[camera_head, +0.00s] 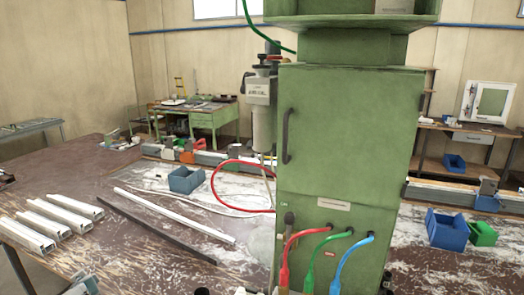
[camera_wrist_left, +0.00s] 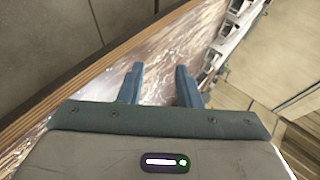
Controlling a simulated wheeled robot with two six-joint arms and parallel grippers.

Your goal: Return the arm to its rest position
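My left gripper (camera_wrist_left: 158,84) shows in the left wrist view. Its two blue-grey fingers stand apart with nothing between them. Beyond the fingers is a worn, whitish bench surface (camera_wrist_left: 160,62) with a wooden edge. My right gripper shows in neither view.
A tall green cabinet (camera_head: 350,130) fills the middle of the head view, with red, green and blue cables low down. Several pale profiles (camera_head: 60,210) lie at left, near a long white bar (camera_head: 175,214) and a dark bar (camera_head: 155,229). A blue bin (camera_head: 185,181) stands behind.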

